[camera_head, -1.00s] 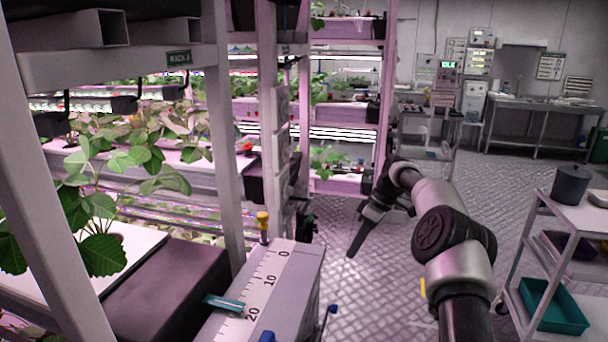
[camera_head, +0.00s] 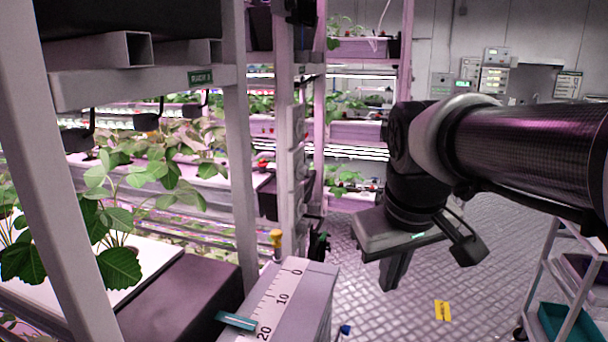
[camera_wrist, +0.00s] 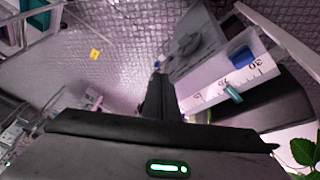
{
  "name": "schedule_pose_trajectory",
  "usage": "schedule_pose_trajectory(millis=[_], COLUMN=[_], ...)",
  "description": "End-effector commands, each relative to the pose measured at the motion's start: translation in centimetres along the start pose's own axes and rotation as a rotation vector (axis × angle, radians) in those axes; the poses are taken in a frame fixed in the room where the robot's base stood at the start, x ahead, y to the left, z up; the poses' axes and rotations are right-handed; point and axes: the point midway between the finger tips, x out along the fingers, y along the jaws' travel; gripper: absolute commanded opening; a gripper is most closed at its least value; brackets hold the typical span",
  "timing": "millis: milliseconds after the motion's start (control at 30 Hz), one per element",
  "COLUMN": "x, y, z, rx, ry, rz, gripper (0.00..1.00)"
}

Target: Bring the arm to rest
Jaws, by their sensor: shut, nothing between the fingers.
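My arm reaches in from the right edge in the head view, and my gripper (camera_head: 394,272) hangs from it, pointing down over the textured floor. The fingers are together with nothing between them. The gripper is apart from the grey box with the ruler scale (camera_head: 285,300), to the right of it. In the wrist view my gripper (camera_wrist: 155,95) shows as dark fingers in the middle, with the ruler box (camera_wrist: 200,88) to the right of them.
Plant racks with a white post (camera_head: 240,180) stand at the left, with leafy plants (camera_head: 120,225). A white cart (camera_head: 545,285) with a teal bin (camera_head: 568,325) is at the lower right. A yellow marker (camera_head: 442,311) lies on the open floor.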

Motion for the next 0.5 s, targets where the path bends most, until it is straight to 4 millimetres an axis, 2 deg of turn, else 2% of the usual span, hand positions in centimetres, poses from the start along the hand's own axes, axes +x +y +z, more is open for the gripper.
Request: schedule_pose_trajectory(millis=[33, 100, 400, 433, 467, 500], x=[-0.3, -0.4, 0.6, 0.8, -1.1, -1.9], y=[-0.3, -0.6, -1.9, -2.1, -1.7, -1.6], z=[1.8, 3.7, 10.2, 10.8, 9.7, 9.4], rx=[0.038, 0.09, 0.264, 0.28, 0.276, 0.274], ry=[0.023, 0.048, 0.137, 0.144, 0.141, 0.138], rz=[0.004, 0.005, -0.02, -0.025, -0.023, -0.022], gripper=[0.0, 0.0, 0.0, 0.0, 0.0, 0.0])
